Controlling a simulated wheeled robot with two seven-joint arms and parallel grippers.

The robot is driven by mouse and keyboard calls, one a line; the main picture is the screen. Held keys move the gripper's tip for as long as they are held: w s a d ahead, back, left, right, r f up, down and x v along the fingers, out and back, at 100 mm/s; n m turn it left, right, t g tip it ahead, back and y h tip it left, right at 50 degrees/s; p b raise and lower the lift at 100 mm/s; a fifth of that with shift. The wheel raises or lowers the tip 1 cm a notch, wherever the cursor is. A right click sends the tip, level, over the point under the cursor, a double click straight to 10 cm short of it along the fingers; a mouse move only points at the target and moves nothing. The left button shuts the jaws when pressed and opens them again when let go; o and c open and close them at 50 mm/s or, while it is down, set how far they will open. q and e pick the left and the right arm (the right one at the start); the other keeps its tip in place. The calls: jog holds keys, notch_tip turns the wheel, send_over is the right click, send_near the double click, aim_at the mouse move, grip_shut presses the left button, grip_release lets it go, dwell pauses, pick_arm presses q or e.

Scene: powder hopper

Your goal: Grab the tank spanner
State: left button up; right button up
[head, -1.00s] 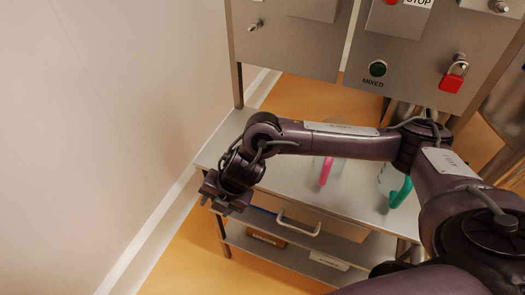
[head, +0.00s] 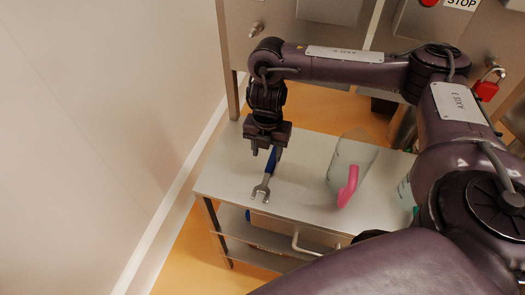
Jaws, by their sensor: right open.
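The tank spanner (head: 262,187) lies on the steel table top (head: 302,172) in the head view, with an open grey jaw towards the front and a blue handle (head: 272,160) towards the back. My right gripper (head: 266,150) is above the handle, pointing down, and open. Its fingers overlap the back end of the handle in the picture. I cannot tell whether they touch it. The far end of the spanner is hidden behind the gripper. My left gripper is not in view.
A clear jug with a pink handle (head: 347,187) stands on the table to the right of the spanner. A second jug (head: 404,190) is partly hidden by my arm. A steel panel with a red padlock (head: 486,90) stands behind.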

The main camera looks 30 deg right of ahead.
aim_at(269, 168)
jog(key=f, duration=0.1)
jog(key=s+f, duration=0.1)
jog(key=shift+s+d+f+b, duration=0.1)
jog(key=shift+s+f+b, duration=0.15)
jog(key=shift+f+b, duration=0.1)
jog(key=shift+w+d+f+p, duration=0.15)
jog(key=shift+f+p, duration=0.2)
jog(key=shift+p, duration=0.15)
jog(key=shift+w+f, duration=0.25)
jog(key=shift+f, duration=1)
jog(key=shift+s+f, duration=0.1)
jog(key=shift+f, duration=0.15)
jog(key=c, duration=0.6)
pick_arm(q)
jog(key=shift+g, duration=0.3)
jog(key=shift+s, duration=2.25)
pick_arm(e)
grip_shut()
